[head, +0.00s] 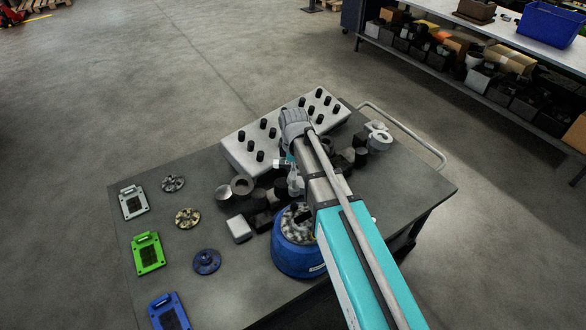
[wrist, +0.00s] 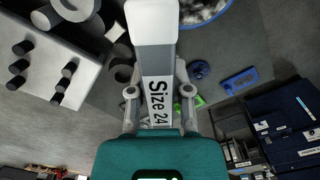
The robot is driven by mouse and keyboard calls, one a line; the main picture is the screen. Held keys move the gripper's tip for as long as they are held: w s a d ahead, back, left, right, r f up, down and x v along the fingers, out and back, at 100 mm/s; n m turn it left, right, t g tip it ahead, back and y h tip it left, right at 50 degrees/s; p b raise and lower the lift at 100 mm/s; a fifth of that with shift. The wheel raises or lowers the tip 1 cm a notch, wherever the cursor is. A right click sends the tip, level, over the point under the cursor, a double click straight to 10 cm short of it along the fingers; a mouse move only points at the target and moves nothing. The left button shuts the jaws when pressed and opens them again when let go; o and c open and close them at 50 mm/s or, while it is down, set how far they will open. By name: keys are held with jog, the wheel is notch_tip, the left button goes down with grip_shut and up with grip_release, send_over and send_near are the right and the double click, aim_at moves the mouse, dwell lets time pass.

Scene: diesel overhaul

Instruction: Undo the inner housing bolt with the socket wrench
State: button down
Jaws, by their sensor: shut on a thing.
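My gripper (wrist: 158,92) is shut on the socket wrench (wrist: 157,60), a grey and white tool with a "Size 24" label, which sticks out beyond the fingers in the wrist view. In the head view my gripper (head: 294,182) hangs over the table, between the pale block with black studs (head: 240,152) and a blue round container (head: 298,262). The block also shows at the left of the wrist view (wrist: 62,36). I cannot make out the inner housing bolt; my arm hides part of the area. The wrench looks clear of the block.
Dark and metal parts crowd the table around my gripper. Green (head: 148,254), blue (head: 169,312) and grey (head: 133,202) plates and several round flanges (head: 187,218) lie at the left. A rail (head: 405,130) edges the table. A loaded shelf (head: 460,60) stands back right.

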aim_at(294, 187)
jog(key=m, duration=0.3)
jog(key=f+m, duration=0.1)
jog(key=m, duration=0.2)
jog(key=shift+b, duration=0.4)
jog(key=m, duration=0.5)
jog(key=shift+f+b, duration=0.3)
jog(key=shift+b, duration=0.05)
jog(key=m, duration=0.6)
jog(key=shift+f+b, duration=0.4)
jog(key=m, duration=0.5)
jog(key=shift+f+m+b, duration=0.35)
jog(key=shift+m+b, duration=0.05)
jog(key=shift+f+b, duration=1.6)
jog(key=shift+f, duration=0.15)
